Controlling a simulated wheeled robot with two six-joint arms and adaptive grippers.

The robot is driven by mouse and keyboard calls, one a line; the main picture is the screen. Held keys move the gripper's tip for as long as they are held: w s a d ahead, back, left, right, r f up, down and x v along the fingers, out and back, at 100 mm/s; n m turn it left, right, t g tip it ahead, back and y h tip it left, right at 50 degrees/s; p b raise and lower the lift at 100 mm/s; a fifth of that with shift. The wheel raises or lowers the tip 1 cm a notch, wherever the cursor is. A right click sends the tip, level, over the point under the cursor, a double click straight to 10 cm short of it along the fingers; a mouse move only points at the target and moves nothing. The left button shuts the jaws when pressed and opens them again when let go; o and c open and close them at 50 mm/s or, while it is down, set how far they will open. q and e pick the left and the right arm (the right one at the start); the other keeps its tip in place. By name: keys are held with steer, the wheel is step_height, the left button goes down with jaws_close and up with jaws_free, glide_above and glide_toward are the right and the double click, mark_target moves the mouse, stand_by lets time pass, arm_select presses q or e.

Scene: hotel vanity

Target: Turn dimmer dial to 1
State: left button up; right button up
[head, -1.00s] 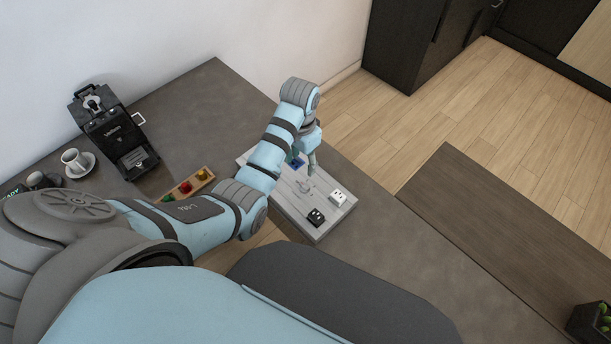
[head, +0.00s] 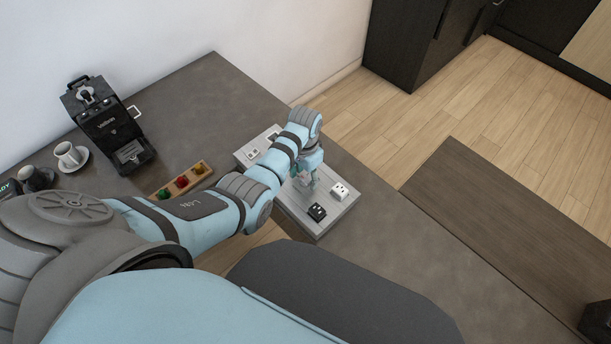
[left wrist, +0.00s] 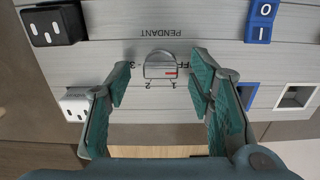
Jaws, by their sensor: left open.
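The dimmer dial (left wrist: 158,66) is a round grey knob on the grey panel (left wrist: 225,30), under the upside-down word PENDANT. A red mark on the knob is on its right side, near the partly hidden "FF" lettering. The 1, 2 and 3 labels are around the knob's lower and left sides. My left gripper (left wrist: 160,78) is open, with its green-padded fingers on either side of the dial and gaps showing between. In the head view my left gripper (head: 304,182) is over the panel and hides the dial. My right gripper is not in view.
A black block (head: 316,211) and a white block (head: 339,191) sit on the panel. A blue switch (left wrist: 261,20) and square frames are to the right in the wrist view. A coffee machine (head: 106,125), cup (head: 69,154) and wooden tray (head: 157,192) stand left on the counter.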

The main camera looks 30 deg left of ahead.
arm_select(q)
jaws_close()
steer(key=shift+r+m+p, duration=0.15)
steer(key=shift+m+p, duration=0.75)
steer(key=shift+m, duration=0.4)
steer(key=m+p, duration=0.1)
steer(key=m, duration=0.1)
steer(key=shift+m, duration=0.4)
steer(key=m+p, duration=0.1)
steer(key=m, duration=0.2)
steer(key=shift+m, duration=1.7)
